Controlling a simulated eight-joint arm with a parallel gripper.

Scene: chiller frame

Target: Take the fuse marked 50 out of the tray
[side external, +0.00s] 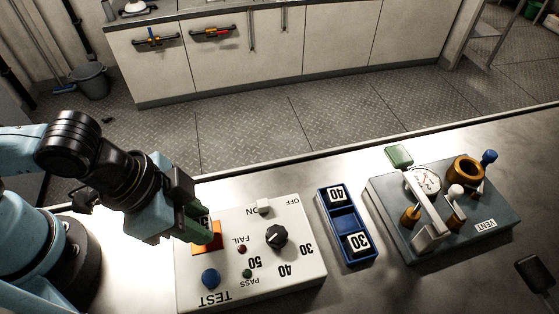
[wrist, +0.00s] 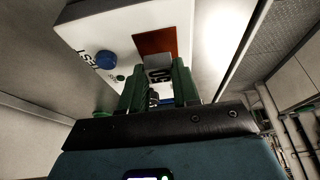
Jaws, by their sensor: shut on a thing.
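My gripper (side external: 196,224) is shut on a pale fuse (side external: 204,219), at the orange-red square of the white test box. Its label is partly hidden in the side view. In the wrist view the fuse (wrist: 159,75) sits between the green fingers (wrist: 160,88), and a marking that looks like 50 shows beside them. I cannot tell whether the fuse touches the orange-red square (wrist: 156,43). The blue tray (side external: 347,226) stands right of the box. It holds a fuse that seems marked 40 (side external: 337,193) at the far end and one marked 30 (side external: 358,242) at the near end, with an empty middle compartment.
The white test box (side external: 225,279) has a black dial (side external: 277,236), a blue button (side external: 210,279) and a small white switch (side external: 264,206). A grey valve unit (side external: 388,207) with a gauge and levers stands right of the tray. The metal bench is bare in front of the tray.

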